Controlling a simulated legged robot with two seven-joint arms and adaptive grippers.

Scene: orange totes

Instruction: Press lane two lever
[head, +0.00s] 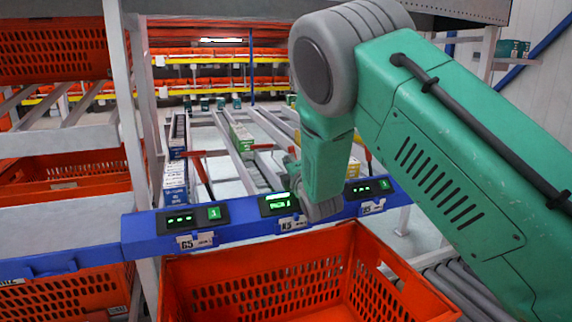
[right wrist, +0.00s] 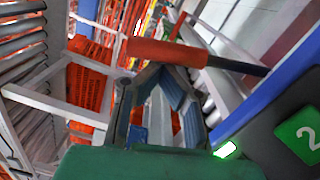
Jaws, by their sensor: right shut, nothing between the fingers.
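The lane two lever (right wrist: 190,53) has a red grip and a dark shaft and crosses the upper middle of the right wrist view. A green label reading 2 (right wrist: 300,140) is on the blue rail at the right of that view. My right gripper (right wrist: 162,75) is shut and empty, its fingertips close to the lever's red grip. I cannot tell whether they touch it. In the head view my green right arm comes in from the right and largely hides the gripper and this lever by the middle display (head: 281,203). My left gripper is not in view.
A blue rail (head: 240,228) carries displays for the lanes. Another red lever (head: 203,176) stands at the left lane and one (head: 368,155) at the right. An orange tote (head: 250,280) sits in front below the rail. A pale upright post (head: 122,110) stands at the left.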

